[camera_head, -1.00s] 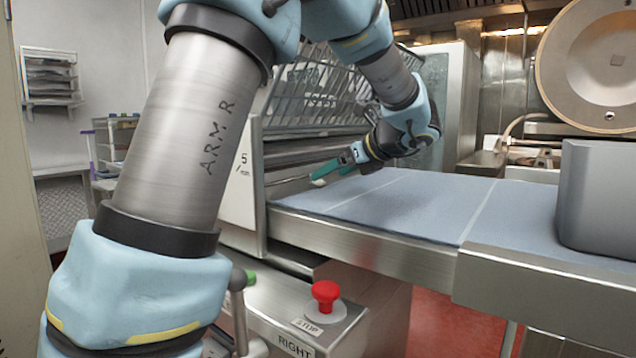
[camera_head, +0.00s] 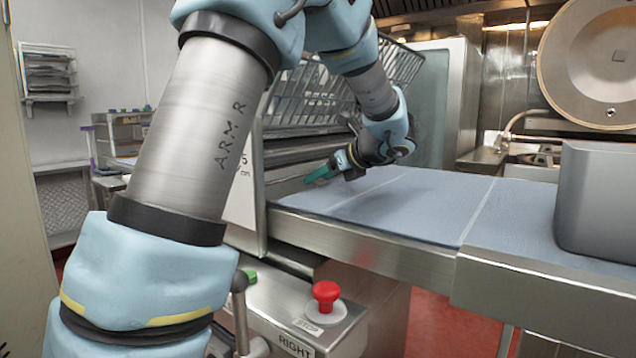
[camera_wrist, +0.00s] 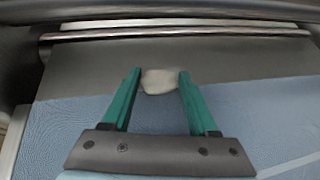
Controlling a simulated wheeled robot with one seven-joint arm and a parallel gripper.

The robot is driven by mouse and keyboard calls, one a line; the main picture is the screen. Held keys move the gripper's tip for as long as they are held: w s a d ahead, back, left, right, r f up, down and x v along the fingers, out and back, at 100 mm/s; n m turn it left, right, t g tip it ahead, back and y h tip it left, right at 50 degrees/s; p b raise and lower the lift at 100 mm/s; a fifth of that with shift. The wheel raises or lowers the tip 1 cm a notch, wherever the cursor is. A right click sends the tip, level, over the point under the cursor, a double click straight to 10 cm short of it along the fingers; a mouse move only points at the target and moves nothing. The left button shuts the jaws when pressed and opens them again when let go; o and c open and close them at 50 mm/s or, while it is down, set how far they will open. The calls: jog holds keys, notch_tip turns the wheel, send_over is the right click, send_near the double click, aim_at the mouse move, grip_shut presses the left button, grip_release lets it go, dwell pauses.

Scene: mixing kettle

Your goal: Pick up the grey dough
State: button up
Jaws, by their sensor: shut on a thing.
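The dough (camera_wrist: 160,81) is a small, pale, rounded lump in the wrist view, more off-white than grey. It sits between the green fingertips of my gripper (camera_wrist: 160,74), which is shut on it from both sides. In the head view my gripper (camera_head: 316,178) is at the far left end of the blue belt, close to the machine's guard. The dough is too small or hidden to make out there. How far it is above the surface cannot be told.
The blue belt (camera_head: 420,210) is mostly clear. A grey box-shaped container (camera_head: 600,200) stands at its right. Metal rollers (camera_wrist: 180,30) lie beyond the dough. A wire guard (camera_head: 315,95) rises behind. A red stop button (camera_head: 326,292) is in front.

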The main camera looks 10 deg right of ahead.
jog(key=c, duration=0.7)
